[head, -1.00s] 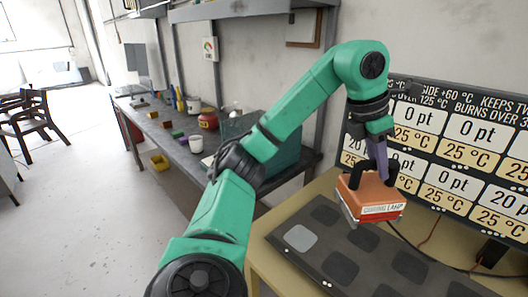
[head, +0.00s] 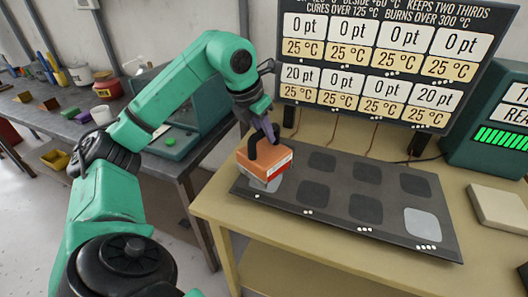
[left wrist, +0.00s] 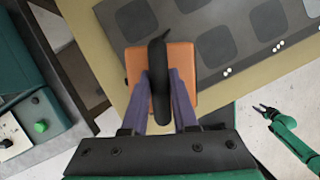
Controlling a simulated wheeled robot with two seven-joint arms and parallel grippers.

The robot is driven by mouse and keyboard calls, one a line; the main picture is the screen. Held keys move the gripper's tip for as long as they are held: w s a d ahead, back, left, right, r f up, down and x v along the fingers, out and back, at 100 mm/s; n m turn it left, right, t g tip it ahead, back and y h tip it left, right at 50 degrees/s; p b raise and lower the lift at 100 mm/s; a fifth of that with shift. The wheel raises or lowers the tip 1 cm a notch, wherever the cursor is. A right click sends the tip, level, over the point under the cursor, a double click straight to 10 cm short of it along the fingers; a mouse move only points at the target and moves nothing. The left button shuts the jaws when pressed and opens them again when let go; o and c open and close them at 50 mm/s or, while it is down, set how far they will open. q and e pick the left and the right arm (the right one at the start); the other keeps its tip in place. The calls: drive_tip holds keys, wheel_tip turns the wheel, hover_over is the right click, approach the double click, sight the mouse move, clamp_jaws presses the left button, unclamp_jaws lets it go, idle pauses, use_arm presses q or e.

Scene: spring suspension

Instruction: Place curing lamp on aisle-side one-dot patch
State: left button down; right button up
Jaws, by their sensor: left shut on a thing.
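The curing lamp (head: 264,166) is an orange box with a white label and a black handle. My left gripper (head: 262,132) is shut on its handle. In the left wrist view the purple fingers (left wrist: 160,90) close on the handle, with the orange lamp body (left wrist: 183,58) beneath. The lamp is over the left front corner of the dark mat (head: 238,188), covering much of a light grey patch (head: 276,186) there. One dot seems to show at the mat's edge by that patch. I cannot tell whether the lamp touches the mat. My right gripper (left wrist: 266,111) is small in the left wrist view.
Several dark patches fill the mat, with another light patch (head: 421,223) at the front right. A display board (head: 380,60) stands behind it. A grey block (head: 498,208) lies right. A teal machine (head: 185,125) on the left bench is close to my left arm.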

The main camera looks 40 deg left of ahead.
sight(268, 149)
use_arm(q)
drive_tip(key=f, duration=0.2)
drive_tip(key=f+b, duration=0.1)
drive_tip(key=f, duration=0.1)
drive_tip(key=shift+w+d, duration=0.2)
drive_tip(key=shift+d, duration=0.1)
drive_tip(key=shift+a, duration=0.15)
use_arm(e)
drive_tip(key=shift+s+a+f, duration=0.1)
drive_tip(key=shift+a+f, duration=0.4)
drive_tip(key=shift+f, duration=0.2)
use_arm(q)
drive_tip(key=shift+s+f, duration=0.1)
drive_tip(key=shift+f, duration=0.05)
drive_tip(key=c, duration=0.7)
unclamp_jaws()
use_arm(e)
drive_tip(key=shift+d+f, duration=0.15)
drive_tip(key=shift+d, duration=0.15)
